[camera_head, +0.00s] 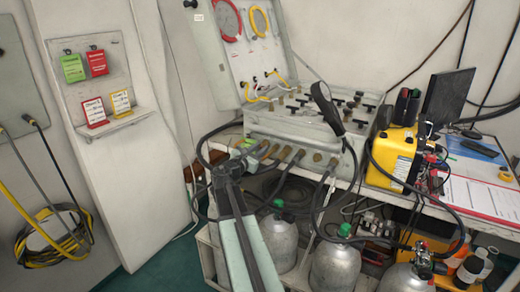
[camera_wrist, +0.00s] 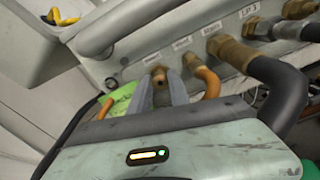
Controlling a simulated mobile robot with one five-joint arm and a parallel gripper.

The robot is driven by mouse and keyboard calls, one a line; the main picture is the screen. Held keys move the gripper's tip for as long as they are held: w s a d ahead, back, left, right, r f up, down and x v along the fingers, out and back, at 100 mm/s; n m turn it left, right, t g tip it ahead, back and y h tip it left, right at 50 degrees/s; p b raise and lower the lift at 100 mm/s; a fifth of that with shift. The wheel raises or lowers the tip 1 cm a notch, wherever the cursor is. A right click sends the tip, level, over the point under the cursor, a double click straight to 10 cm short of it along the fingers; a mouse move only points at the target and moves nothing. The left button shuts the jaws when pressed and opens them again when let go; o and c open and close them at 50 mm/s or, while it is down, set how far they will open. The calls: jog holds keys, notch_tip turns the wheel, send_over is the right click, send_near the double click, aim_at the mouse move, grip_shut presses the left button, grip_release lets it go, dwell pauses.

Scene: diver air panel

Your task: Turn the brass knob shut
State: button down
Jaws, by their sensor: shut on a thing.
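The brass knob (camera_wrist: 160,73) is on the lower front of the grey panel (camera_wrist: 150,50), under a small label, in the wrist view. My gripper (camera_wrist: 163,84) is shut on it, with a grey finger on each side. The fingers hide part of the knob. In the head view my gripper (camera_head: 236,158) reaches the left end of the row of brass fittings at the panel's front. The knob itself is hard to make out there.
Just right of the knob is a brass fitting with an orange hose (camera_wrist: 208,82). Larger brass fittings (camera_wrist: 232,52) with thick black hoses follow. A green tag (camera_wrist: 118,100) hangs at left. Grey cylinders (camera_head: 335,265) stand below, and a yellow case (camera_head: 392,158) stands right.

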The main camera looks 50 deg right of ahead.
jog(key=m, duration=0.6)
jog(key=shift+a, duration=0.1)
jog(key=m, duration=0.7)
dwell(0.4)
jog(key=c, duration=1.5)
grip_release()
jog(key=v, duration=0.7)
jog(key=shift+s+a+r, duration=0.1)
jog(key=shift+a, duration=0.25)
